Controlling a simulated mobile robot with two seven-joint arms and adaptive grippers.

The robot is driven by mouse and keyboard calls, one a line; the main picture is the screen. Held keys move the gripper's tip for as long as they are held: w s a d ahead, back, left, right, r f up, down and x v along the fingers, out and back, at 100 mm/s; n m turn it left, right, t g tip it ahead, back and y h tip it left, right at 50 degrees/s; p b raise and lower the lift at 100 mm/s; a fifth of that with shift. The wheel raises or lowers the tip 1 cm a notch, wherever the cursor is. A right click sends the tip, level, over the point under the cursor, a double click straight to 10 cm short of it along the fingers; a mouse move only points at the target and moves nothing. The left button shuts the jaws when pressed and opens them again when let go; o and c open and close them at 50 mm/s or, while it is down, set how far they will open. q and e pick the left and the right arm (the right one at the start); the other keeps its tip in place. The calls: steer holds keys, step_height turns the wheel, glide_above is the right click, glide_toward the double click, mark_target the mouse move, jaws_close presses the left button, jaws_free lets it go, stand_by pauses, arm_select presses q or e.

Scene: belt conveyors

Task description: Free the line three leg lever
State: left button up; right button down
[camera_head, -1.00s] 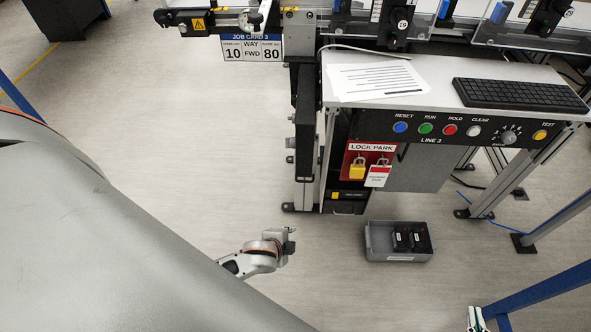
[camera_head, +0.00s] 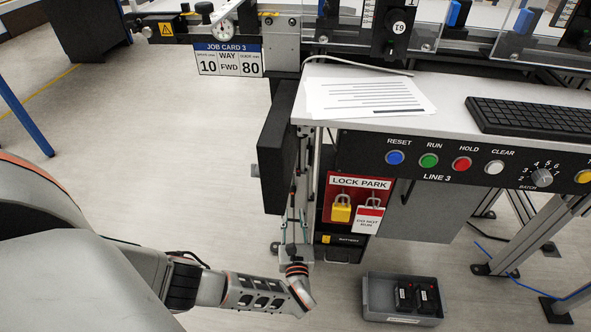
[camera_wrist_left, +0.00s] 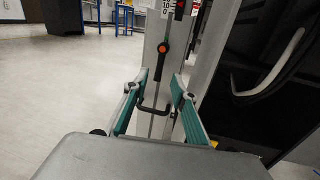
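A dark lever with an orange-centred pivot (camera_wrist_left: 163,48) is on the grey leg (camera_wrist_left: 147,62) of line three in the left wrist view. It hangs down along the leg, just beyond my left fingertips. My left gripper (camera_wrist_left: 165,88) is open, with its teal fingers apart and nothing clearly held. A black wire-like loop (camera_wrist_left: 155,109) shows between the fingers; I cannot tell whether they touch it. In the head view my left gripper (camera_head: 293,228) points up beside the leg, under the bench's left end. The lever is hard to make out there. My right gripper is out of view.
The LOCK PARK board (camera_head: 359,185) with a yellow padlock (camera_head: 341,211) and tag is right of my left gripper. A grey bin (camera_head: 380,312) with black items sits on the floor. A black panel (camera_head: 280,150) hangs at the bench's left. Floor at left is clear.

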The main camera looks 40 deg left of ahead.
mark_target(293, 202)
arm_select(q)
steer(key=x, duration=0.2)
steer(key=b+x, duration=0.1)
steer(key=x, duration=0.1)
steer(key=shift+w+a+f, duration=0.2)
steer(key=shift+a+f, duration=0.05)
steer(key=shift+a, duration=0.1)
steer(key=shift+w+a+r, duration=0.15)
steer(key=shift+w+a, duration=0.15)
steer(key=shift+w, duration=0.1)
steer(key=shift+c, duration=0.2)
jaws_close()
